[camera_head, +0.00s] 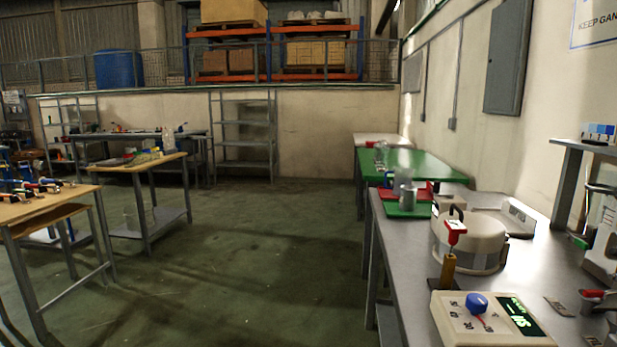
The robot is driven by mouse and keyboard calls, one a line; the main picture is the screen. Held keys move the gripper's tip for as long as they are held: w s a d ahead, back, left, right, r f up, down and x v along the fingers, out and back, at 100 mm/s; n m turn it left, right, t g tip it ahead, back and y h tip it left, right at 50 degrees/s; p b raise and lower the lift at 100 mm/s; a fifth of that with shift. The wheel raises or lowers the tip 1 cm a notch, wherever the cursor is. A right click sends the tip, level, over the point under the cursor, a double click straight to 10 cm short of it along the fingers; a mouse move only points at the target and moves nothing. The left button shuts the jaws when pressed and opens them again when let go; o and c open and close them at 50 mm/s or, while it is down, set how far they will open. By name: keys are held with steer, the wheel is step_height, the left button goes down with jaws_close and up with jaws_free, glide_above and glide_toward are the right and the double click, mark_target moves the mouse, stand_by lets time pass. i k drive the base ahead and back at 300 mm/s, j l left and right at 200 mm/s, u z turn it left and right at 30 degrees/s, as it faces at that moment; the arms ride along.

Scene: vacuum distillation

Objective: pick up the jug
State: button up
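No part of my gripper shows in the head view. A small grey vessel (407,198), possibly the jug, stands upright on a green mat or tray (405,210) on the right-hand bench. Behind it is a paler vessel (402,177) that partly overlaps it. Clear glassware (381,153) stands farther back on the green table. These are too small for me to tell for certain which one is the jug.
The grey bench (520,262) runs along the right wall. On it are a round cream device (470,242) and a control box (488,317) with a blue knob. Wooden-topped tables (45,203) stand at left. The green floor (235,255) between is open.

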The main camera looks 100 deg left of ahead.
mark_target(402, 176)
steer(key=u, duration=2.15)
steer(key=z, duration=2.95)
steer(key=u, duration=2.9)
